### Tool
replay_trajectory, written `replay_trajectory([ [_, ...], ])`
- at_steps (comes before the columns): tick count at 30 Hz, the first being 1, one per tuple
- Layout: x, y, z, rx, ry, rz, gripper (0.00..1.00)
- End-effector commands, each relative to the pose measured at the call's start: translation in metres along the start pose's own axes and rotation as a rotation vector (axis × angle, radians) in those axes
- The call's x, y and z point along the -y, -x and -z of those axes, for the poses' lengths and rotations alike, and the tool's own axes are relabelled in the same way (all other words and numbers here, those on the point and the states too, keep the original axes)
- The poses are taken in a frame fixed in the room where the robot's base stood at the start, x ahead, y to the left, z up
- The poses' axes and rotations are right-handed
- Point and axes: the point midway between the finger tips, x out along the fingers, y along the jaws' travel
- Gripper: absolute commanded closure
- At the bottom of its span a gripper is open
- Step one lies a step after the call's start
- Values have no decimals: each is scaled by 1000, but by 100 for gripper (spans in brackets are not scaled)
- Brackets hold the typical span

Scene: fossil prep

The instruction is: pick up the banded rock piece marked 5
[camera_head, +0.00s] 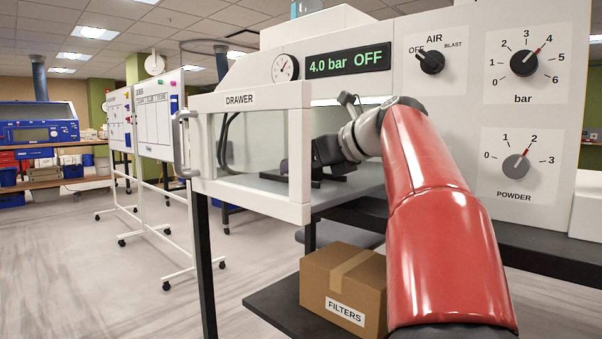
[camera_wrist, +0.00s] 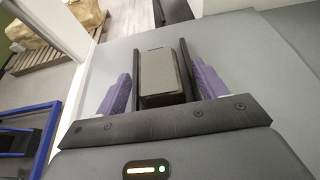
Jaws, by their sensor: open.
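My gripper (camera_wrist: 160,68) is open inside the clear-sided cabinet, with its two purple fingers spread apart. In the wrist view a plain grey block (camera_wrist: 163,72) lies between the fingers, flanked by two long dark bars. The fingers do not close on it. I see no bands and no number 5 on this block, so I cannot tell whether it is the rock piece. In the head view my gripper (camera_head: 285,167) is partly behind the cabinet's frame, low over a dark stand. No marked rock piece is readable in either view.
The drawer front (camera_head: 250,98) with its white frame and handle stands to the left of my arm. The control panel (camera_head: 460,60) is behind it, reading 4.0 bar OFF. A cardboard FILTERS box (camera_head: 345,285) sits on the lower shelf.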

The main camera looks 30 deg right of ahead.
Motion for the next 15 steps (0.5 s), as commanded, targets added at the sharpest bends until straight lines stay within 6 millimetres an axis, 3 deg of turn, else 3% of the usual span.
replay_trajectory([
  [8,0,-3,0,-1,1,0,29],
  [15,0,-3,0,0,1,0,60],
])
